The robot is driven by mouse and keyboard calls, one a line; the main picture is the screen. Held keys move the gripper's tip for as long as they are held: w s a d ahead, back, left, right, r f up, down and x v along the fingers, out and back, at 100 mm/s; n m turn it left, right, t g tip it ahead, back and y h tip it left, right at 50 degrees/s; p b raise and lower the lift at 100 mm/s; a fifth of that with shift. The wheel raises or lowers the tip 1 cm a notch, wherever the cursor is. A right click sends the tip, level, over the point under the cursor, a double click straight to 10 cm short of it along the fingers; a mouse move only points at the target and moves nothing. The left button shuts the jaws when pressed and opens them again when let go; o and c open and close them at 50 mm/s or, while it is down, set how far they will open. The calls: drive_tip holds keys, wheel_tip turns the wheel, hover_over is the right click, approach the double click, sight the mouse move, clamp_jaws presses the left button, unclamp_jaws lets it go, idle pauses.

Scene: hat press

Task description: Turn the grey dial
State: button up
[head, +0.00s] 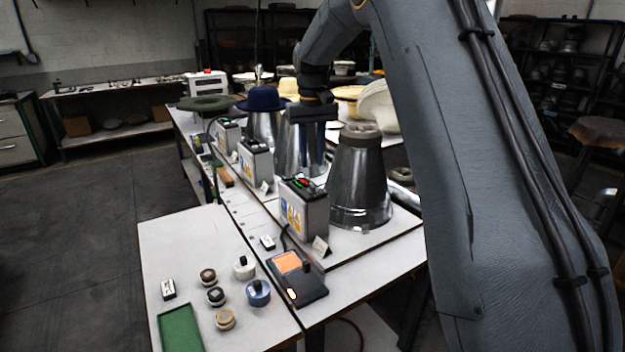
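I cannot make out a clearly grey dial. The nearest control box (317,215) is grey with a dark top carrying small red and green marks; any dial on it is too small to tell. Two similar boxes stand farther back, a middle one (262,165) and a far one (233,138). A black console (312,287) with an orange screen and a small dark knob lies at the front of the bench. My gripper (308,125) hangs from the arm over the middle of the bench, behind the nearest box. Its fingers are not clear against the shiny metal behind.
A metal cone (360,195) stands right of the nearest box, with another behind my gripper. Hats, including a dark blue one (262,99), sit farther back. Open floor lies left.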

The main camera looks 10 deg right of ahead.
sight(312, 185)
drive_tip(key=shift+f+p, duration=1.15)
drive_tip(key=shift+f, duration=2.6)
clamp_jaws()
